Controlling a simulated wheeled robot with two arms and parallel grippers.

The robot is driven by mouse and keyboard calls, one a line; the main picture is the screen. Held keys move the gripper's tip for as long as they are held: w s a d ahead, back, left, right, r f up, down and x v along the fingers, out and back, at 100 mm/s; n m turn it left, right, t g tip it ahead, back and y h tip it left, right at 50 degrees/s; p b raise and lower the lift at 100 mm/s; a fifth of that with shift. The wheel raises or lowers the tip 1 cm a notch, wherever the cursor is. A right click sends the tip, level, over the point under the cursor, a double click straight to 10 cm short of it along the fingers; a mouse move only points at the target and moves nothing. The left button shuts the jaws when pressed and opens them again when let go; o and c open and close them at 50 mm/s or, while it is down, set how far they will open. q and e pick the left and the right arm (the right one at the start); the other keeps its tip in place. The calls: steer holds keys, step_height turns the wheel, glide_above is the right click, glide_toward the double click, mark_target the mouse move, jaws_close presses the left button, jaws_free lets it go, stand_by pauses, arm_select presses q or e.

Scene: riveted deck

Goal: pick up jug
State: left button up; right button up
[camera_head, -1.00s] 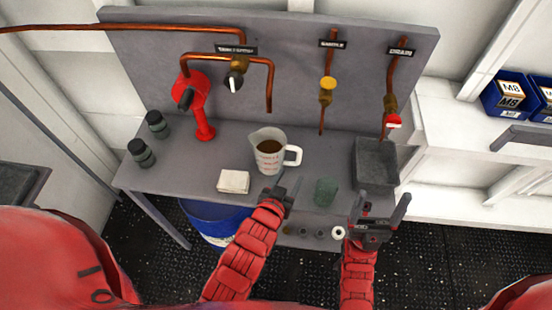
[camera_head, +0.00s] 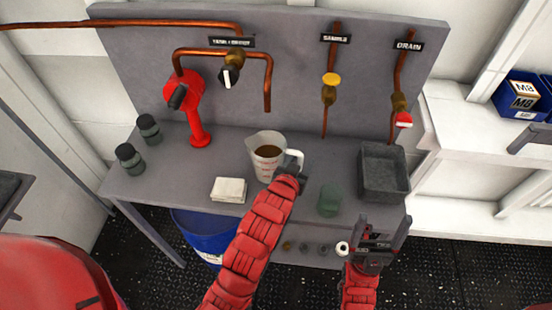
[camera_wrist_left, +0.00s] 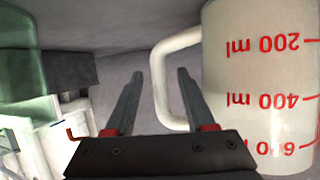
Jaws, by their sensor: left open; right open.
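The jug (camera_head: 262,160) is a translucent measuring jug with red marks and dark brown liquid, upright on the grey bench. Its white handle points right. My left gripper (camera_head: 291,166) is open, right at the handle, partly covering it in the head view. In the left wrist view the jug body (camera_wrist_left: 265,85) fills the right side, and the handle (camera_wrist_left: 160,85) shows between my two open fingers (camera_wrist_left: 158,82); I cannot tell if they touch it. My right gripper (camera_head: 384,232) is open and empty, in front of the bench at the right.
A green cup (camera_head: 330,201) stands right of my left gripper. A grey bin (camera_head: 398,180) is further right. A white folded cloth (camera_head: 228,190) lies left of the jug. Copper pipes with valves (camera_head: 329,90) and a red pump (camera_head: 196,115) stand behind.

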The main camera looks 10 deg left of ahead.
arm_select(q)
steer(key=shift+x, duration=1.35)
jaws_close()
stand_by(0.3)
